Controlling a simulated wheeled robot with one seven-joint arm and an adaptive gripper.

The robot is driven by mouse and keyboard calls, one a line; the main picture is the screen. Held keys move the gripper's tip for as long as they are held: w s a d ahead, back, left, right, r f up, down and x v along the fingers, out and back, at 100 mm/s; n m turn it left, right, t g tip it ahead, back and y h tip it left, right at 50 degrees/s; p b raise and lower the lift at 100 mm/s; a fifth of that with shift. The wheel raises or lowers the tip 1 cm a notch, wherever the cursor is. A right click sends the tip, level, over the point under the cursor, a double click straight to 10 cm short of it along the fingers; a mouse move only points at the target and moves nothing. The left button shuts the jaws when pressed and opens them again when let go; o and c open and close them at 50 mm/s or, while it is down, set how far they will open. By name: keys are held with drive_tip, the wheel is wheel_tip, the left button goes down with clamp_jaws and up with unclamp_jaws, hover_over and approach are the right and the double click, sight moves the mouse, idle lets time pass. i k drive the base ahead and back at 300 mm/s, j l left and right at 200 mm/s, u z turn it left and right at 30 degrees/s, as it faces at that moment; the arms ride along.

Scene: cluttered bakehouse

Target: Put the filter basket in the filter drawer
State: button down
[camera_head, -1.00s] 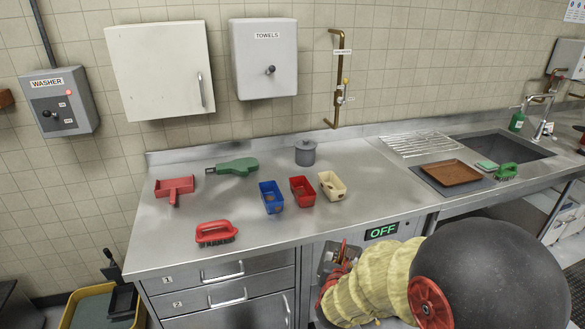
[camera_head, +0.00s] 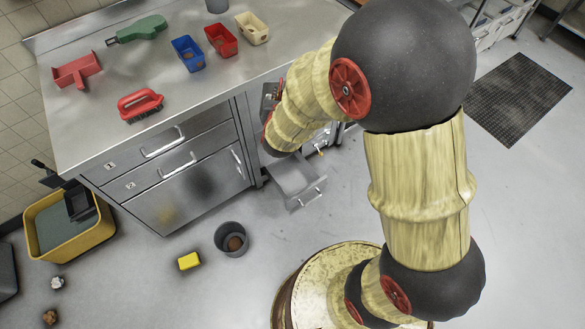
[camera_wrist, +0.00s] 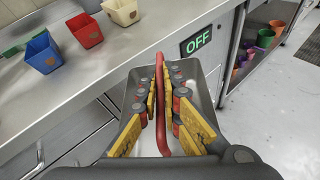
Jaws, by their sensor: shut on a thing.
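My gripper (camera_wrist: 167,100) is shut on a red bar-like handle (camera_wrist: 164,60), its yellow-and-grey fingers on either side of it. The handle appears to belong to the filter basket, whose body is hard to make out behind the fingers. A grey, open-topped box (camera_wrist: 216,83) shows beneath and around the fingers; I cannot tell whether it is the basket or the drawer. In the head view a grey drawer (camera_head: 300,181), apparently the filter drawer, stands pulled out low at the counter's front. My arm largely hides the gripper there.
The steel counter (camera_head: 230,88) carries a red brush (camera_head: 140,103), blue (camera_head: 188,54), red (camera_head: 221,41) and cream (camera_head: 252,28) tubs. A grey bin (camera_head: 231,241) and yellow block (camera_head: 189,261) lie on the floor.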

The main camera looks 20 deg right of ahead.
sight(295, 181)
drive_tip(key=j+z, duration=0.2)
drive_tip(key=z, duration=1.35)
drive_tip(key=j+z, duration=0.1)
drive_tip(key=j, duration=0.35)
drive_tip(key=k+j+z, duration=0.1)
drive_tip(key=j, duration=0.3)
drive_tip(key=k+j+z, duration=0.1)
drive_tip(key=j, duration=0.3)
